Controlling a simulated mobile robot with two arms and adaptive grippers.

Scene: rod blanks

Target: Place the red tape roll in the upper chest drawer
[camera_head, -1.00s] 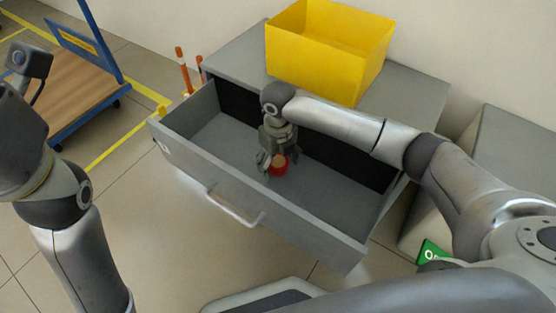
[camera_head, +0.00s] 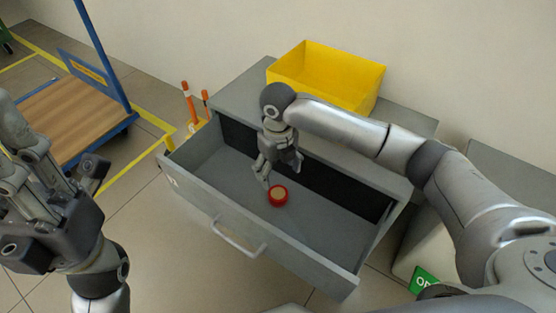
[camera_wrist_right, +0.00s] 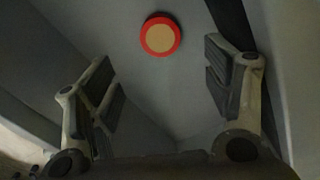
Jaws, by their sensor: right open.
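The red tape roll (camera_head: 278,196), a red ring with a tan centre, lies flat on the floor of the open upper chest drawer (camera_head: 335,218). It also shows near the top of the right wrist view (camera_wrist_right: 160,35). My right gripper (camera_head: 280,174) is inside the drawer, just behind and above the roll, apart from it. Its fingers are spread and empty in the right wrist view (camera_wrist_right: 160,78). My left gripper (camera_head: 45,190) is at the left edge of the head view, away from the chest, partly cut off; its opening is unclear.
A yellow bin (camera_head: 325,82) stands on the grey chest top (camera_head: 236,92). A blue-framed cart (camera_head: 70,115) with a wooden deck is at the left. Drawer floor around the roll is clear.

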